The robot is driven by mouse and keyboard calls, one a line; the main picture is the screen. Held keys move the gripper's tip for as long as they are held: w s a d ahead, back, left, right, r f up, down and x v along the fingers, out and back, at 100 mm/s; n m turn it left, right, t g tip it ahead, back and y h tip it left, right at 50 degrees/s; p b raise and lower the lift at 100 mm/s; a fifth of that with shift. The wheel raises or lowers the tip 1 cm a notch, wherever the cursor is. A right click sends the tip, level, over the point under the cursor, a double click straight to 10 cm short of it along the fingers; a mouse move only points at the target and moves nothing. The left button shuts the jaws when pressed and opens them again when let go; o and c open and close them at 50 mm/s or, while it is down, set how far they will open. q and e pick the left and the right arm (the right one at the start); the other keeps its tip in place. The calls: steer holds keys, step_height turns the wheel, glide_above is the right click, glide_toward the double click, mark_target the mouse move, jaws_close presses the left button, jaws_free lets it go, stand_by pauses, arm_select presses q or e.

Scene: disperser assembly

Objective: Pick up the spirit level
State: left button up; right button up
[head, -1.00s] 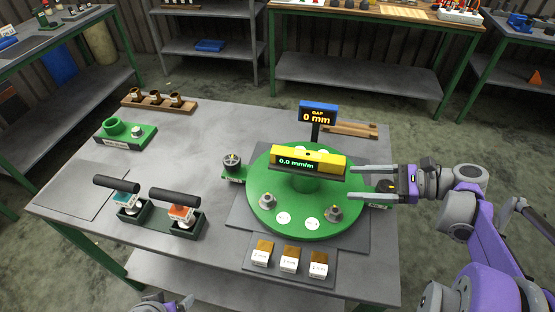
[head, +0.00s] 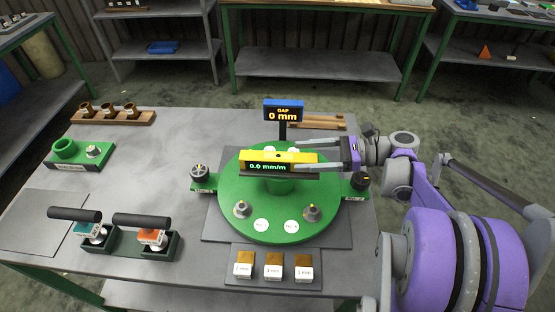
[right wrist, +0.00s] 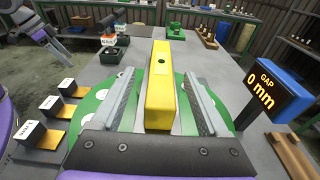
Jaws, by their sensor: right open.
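The spirit level (head: 278,162) is a yellow bar with a black display reading 0.0 mm/m. It rests on top of the raised centre of the green round plate (head: 240,212). My right gripper (head: 305,157) is open, with its fingers reaching in from the right around the level's right end. In the right wrist view the level (right wrist: 160,85) lies lengthwise between the two open fingers (right wrist: 158,100), with a visible gap on each side.
A GAP display (head: 283,111) reading 0 mm stands just behind the plate. Two black-handled tools (head: 142,221) sit in holders at left. Three small labelled blocks (head: 273,268) lie in front. Bare table (head: 150,180) lies left of the plate.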

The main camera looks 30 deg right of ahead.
mark_target(282, 156)
steer(key=x, duration=0.5)
steer(key=shift+w+a, duration=0.1)
steer(key=shift+w, duration=0.05)
jaws_close()
stand_by(0.4)
